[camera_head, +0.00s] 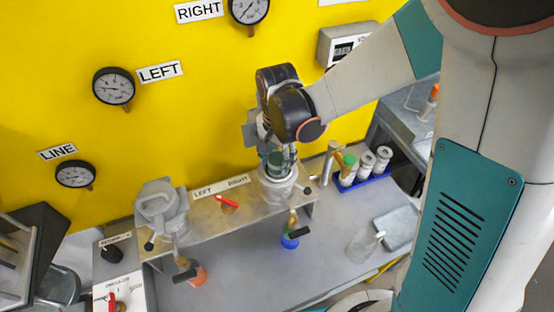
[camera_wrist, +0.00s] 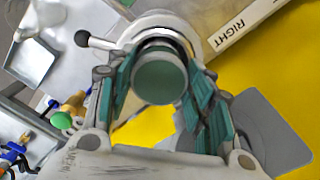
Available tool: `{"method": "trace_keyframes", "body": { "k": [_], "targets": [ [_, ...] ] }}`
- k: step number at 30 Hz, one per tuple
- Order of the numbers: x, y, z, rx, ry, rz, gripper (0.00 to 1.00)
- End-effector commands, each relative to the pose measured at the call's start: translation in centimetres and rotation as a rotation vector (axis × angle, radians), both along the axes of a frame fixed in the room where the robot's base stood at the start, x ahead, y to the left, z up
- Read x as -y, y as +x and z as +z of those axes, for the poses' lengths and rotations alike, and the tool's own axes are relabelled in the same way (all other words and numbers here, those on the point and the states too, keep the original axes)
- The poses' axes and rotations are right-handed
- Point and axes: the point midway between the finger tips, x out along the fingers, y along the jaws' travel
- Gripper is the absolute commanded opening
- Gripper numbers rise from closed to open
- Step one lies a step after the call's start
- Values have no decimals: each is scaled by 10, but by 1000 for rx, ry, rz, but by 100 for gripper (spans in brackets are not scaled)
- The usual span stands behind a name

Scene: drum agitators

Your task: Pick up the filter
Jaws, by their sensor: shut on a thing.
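The filter (camera_wrist: 160,80) shows in the wrist view as a cylinder with a round green end and a dark band. It stands at the mouth of the round metal housing (camera_wrist: 205,30) on the bench's right side. In the head view the filter (camera_head: 275,160) is partly covered by my gripper, just over the right housing (camera_head: 279,181). My gripper (camera_head: 277,154) points down, with its teal-padded fingers closed on both sides of the filter. In the wrist view my gripper (camera_wrist: 160,90) brackets it. How deep the filter sits in the housing cannot be told.
A second metal housing (camera_head: 160,208) stands at the left. A red handle (camera_head: 226,202) lies between them, with orange (camera_head: 196,276) and blue (camera_head: 290,242) fittings below. A blue rack (camera_head: 368,178) holds several cylinders. A clear beaker (camera_head: 362,244) stands near a grey tray (camera_head: 398,230).

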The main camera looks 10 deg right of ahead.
Motion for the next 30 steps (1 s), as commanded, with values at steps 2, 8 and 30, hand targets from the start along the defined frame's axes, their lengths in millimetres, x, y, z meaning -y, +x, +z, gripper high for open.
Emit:
{"method": "trace_keyframes", "body": {
  "k": [2,8,30],
  "targets": [
    [0,0,16,0,0,0,11],
    [0,0,48,0,0,0,11],
    [0,0,171,0,0,0,11]
  ]
}}
